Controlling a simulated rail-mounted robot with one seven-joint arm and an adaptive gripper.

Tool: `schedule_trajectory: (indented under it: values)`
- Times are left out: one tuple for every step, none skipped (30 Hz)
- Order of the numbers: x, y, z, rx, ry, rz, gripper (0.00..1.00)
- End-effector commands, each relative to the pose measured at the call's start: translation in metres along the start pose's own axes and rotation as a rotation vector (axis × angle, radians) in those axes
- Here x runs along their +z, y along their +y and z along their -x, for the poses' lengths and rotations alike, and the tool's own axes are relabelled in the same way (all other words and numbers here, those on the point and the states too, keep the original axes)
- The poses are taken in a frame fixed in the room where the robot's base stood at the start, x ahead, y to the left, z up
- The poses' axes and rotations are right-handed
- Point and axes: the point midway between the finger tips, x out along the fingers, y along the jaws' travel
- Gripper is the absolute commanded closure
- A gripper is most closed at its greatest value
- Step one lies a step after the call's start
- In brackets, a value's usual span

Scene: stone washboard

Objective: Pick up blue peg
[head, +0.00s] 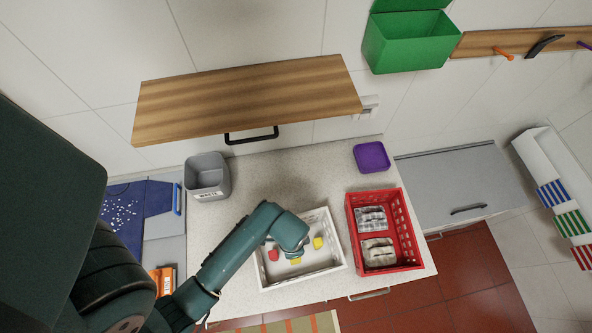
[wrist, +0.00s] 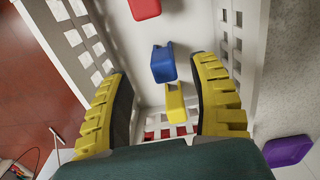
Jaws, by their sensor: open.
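The blue peg (wrist: 163,63) lies on the floor of a white crate (wrist: 262,45) in the wrist view. It appears between the tips of my gripper (wrist: 161,72), whose yellow, black-padded fingers are spread apart with nothing held. A gap shows on both sides of the peg; how far above it the tips are, I cannot tell. A yellow piece (wrist: 175,102) lies close to the blue peg, nearer my palm. A red piece (wrist: 145,8) is at the top edge. In the head view my arm reaches over the white crate (head: 338,250) and the blue peg is hidden.
A red basket (head: 398,220) with packed items stands to the right of the white crate. A purple container (head: 371,157) is behind it. A grey bin (head: 208,177) stands at the back left. A wooden-fronted cabinet (head: 245,97) overhangs the counter (head: 290,165). The crate walls surround my fingers.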

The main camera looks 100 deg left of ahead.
Motion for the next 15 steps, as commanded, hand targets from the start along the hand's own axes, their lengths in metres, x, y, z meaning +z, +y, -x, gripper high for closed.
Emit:
schedule_trajectory:
  values:
    - [0.000, 0.000, -0.008, 0.001, -0.001, 0.000, 0.39]
    - [-0.001, 0.000, -0.012, 0.000, 0.000, 0.000, 0.39]
    - [-0.001, 0.000, -0.015, -0.001, 0.001, 0.000, 0.39]
    - [-0.001, 0.000, -0.017, -0.001, 0.001, 0.000, 0.39]
    - [-0.002, 0.000, -0.020, -0.001, 0.001, -0.001, 0.39]
    - [-0.004, -0.001, -0.024, -0.001, 0.002, -0.001, 0.39]
    - [-0.005, -0.001, -0.029, 0.000, 0.000, -0.002, 0.39]
    - [-0.007, -0.001, -0.033, -0.001, 0.001, -0.003, 0.39]
    - [-0.010, -0.001, -0.041, 0.000, 0.000, -0.003, 0.39]
    - [-0.012, -0.002, -0.046, -0.001, 0.001, -0.003, 0.39]
    - [-0.013, -0.002, -0.052, 0.000, 0.000, -0.001, 0.39]
    - [-0.012, -0.001, -0.059, 0.000, 0.000, 0.000, 0.39]
    - [-0.012, -0.001, -0.062, 0.000, 0.000, 0.000, 0.39]
    - [-0.012, -0.002, -0.066, -0.001, 0.001, 0.000, 0.39]
    - [-0.012, -0.001, -0.068, -0.001, 0.001, 0.000, 0.39]
